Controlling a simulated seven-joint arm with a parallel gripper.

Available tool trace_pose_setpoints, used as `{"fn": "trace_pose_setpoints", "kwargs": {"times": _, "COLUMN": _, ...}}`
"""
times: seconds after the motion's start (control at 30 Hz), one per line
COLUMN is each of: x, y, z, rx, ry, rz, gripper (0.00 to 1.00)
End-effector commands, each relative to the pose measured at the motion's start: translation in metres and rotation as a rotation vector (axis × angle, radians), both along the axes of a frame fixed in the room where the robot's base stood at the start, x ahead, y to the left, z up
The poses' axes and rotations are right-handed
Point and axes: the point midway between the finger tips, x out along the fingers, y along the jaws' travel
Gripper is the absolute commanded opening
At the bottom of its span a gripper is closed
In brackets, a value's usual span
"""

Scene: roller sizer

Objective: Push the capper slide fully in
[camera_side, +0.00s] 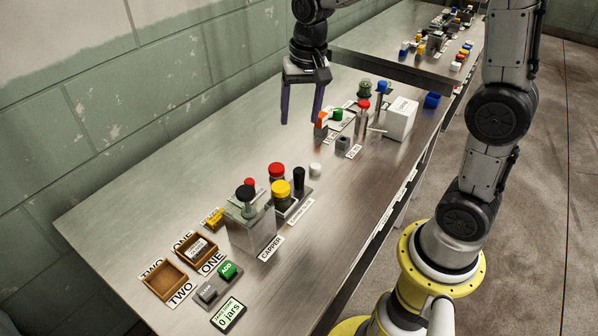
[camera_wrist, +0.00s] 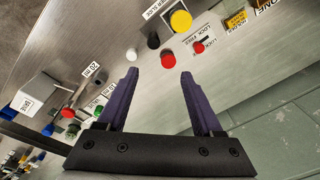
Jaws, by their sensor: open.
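The capper (camera_side: 252,234) is a grey metal block with a "CAPPER" label and a black knob (camera_side: 245,193) on top, in the left middle of the bench in the side view. Behind and right of it is a base with a yellow knob (camera_side: 281,188), a red knob (camera_side: 277,170) and a black post (camera_side: 299,179). I cannot tell which part is the slide or how far in it is. The yellow knob also shows in the wrist view (camera_wrist: 181,19). My gripper (camera_side: 300,120) is open and empty, above the bench beyond the capper, apart from everything; its purple fingers show in the wrist view (camera_wrist: 159,74).
A white box (camera_side: 401,118) and a group of coloured knobs stand toward the far right. Two wooden trays (camera_side: 165,281), a green ADD button (camera_side: 228,270) and a "0 jars" display (camera_side: 228,315) lie at the near left. The wall borders the left.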

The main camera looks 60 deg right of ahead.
Motion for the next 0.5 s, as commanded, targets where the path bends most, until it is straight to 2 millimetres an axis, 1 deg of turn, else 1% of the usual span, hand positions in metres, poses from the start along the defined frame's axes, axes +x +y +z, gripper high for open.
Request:
{"fn": "trace_pose_setpoints", "kwargs": {"times": 0.03, "x": 0.007, "y": -0.003, "z": -0.014, "rx": 0.003, "ry": 0.034, "rz": -0.007, "gripper": 0.68}}
{"fn": "trace_pose_setpoints", "kwargs": {"times": 0.1, "x": 0.011, "y": -0.006, "z": -0.029, "rx": 0.007, "ry": 0.069, "rz": -0.013, "gripper": 0.68}}
{"fn": "trace_pose_setpoints", "kwargs": {"times": 0.2, "x": 0.013, "y": -0.009, "z": -0.044, "rx": 0.011, "ry": 0.107, "rz": -0.019, "gripper": 0.68}}
{"fn": "trace_pose_setpoints", "kwargs": {"times": 0.37, "x": 0.011, "y": -0.011, "z": -0.056, "rx": 0.014, "ry": 0.130, "rz": -0.023, "gripper": 0.68}}
{"fn": "trace_pose_setpoints", "kwargs": {"times": 0.5, "x": 0.010, "y": -0.011, "z": -0.073, "rx": 0.014, "ry": 0.132, "rz": -0.023, "gripper": 0.68}}
